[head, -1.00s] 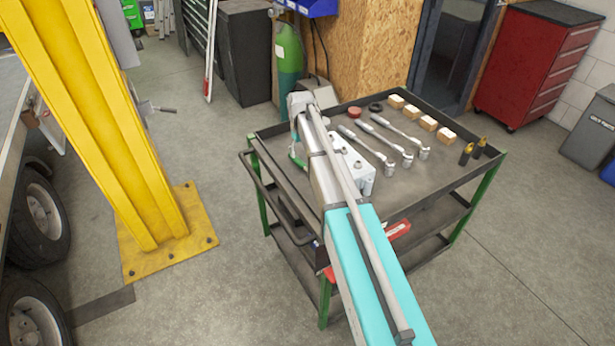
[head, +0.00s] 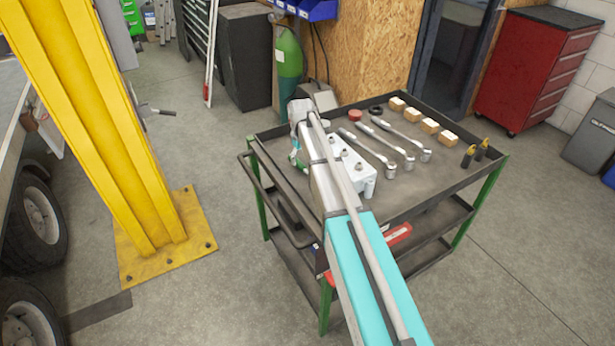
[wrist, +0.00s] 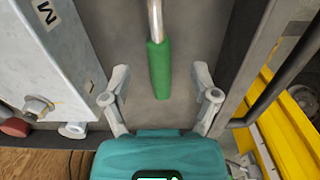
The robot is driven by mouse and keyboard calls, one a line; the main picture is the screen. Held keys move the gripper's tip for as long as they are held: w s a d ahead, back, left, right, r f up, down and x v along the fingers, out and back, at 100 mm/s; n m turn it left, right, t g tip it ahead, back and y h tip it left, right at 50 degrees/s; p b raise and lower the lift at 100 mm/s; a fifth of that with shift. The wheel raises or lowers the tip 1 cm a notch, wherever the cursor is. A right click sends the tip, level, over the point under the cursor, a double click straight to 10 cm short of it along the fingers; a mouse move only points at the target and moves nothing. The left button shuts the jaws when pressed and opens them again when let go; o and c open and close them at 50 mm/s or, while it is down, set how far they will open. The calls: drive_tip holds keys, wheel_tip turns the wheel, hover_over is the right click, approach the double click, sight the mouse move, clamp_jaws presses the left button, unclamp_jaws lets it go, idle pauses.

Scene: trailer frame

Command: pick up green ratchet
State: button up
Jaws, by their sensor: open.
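The green ratchet shows in the wrist view as a green handle (wrist: 160,70) with a metal shaft running up out of the frame. It lies on the cart's grey tray top. My gripper (wrist: 160,98) is open, with its two fingers apart on either side of the handle's line. The handle's near end lies between and just beyond the fingertips, and no finger touches it. In the head view my gripper (head: 297,158) is over the left part of the cart, and my arm hides most of the ratchet.
A white metal block with bolts (head: 352,170) stands right beside my arm; in the wrist view it is at left (wrist: 62,55). The tray rim (wrist: 245,65) is close on the other side. Several wrenches (head: 380,150), wooden blocks (head: 430,125) and a red cap (head: 355,115) lie farther right.

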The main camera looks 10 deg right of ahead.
sight(303, 166)
drive_tip(key=shift+f+b, duration=1.7)
drive_tip(key=shift+f, duration=0.25)
clamp_jaws()
